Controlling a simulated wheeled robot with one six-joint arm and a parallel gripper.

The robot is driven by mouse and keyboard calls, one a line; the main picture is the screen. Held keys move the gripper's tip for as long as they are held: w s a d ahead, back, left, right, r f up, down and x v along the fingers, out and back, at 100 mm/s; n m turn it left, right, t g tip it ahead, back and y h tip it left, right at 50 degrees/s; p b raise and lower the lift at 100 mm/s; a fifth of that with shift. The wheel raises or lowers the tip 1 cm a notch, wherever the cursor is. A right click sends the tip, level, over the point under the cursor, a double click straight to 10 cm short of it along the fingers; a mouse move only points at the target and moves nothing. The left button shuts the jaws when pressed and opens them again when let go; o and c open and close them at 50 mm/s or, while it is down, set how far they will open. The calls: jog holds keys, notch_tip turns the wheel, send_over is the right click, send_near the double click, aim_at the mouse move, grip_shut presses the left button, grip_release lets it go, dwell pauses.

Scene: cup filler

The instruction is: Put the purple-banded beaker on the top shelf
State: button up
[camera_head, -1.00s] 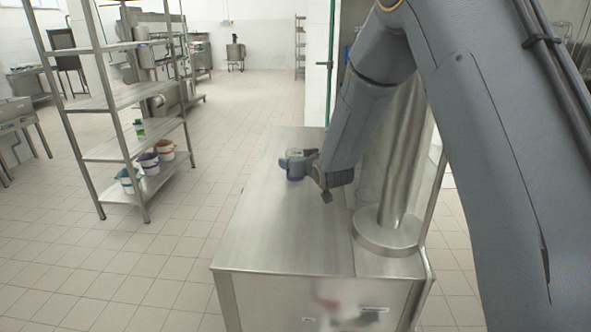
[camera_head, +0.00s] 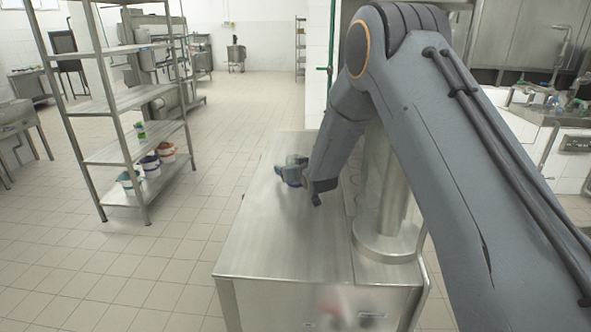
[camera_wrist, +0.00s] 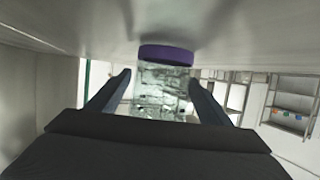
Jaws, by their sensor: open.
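The clear beaker (camera_wrist: 162,92) stands on the steel counter (camera_head: 262,245), with its purple band (camera_wrist: 168,54) at the counter end. The wrist view is upside down. My gripper (camera_wrist: 160,80) is open, with one finger on each side of the beaker. Gaps show between the fingers and the glass. In the head view, my gripper (camera_head: 287,172) is low over the counter and mostly hides the beaker; only a little purple shows. The metal shelf rack (camera_head: 137,98) stands to the left; its uppermost board is at the picture's top edge.
A green-and-white container (camera_head: 140,130) sits on a lower board of the rack. Several buckets (camera_head: 150,164) stand on the bottom board. A steel column (camera_head: 393,215) rises from the counter's right side. Tiled floor (camera_head: 195,215) lies open between rack and counter.

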jog(key=shift+w+f, duration=0.1)
jog(key=c, duration=1.2)
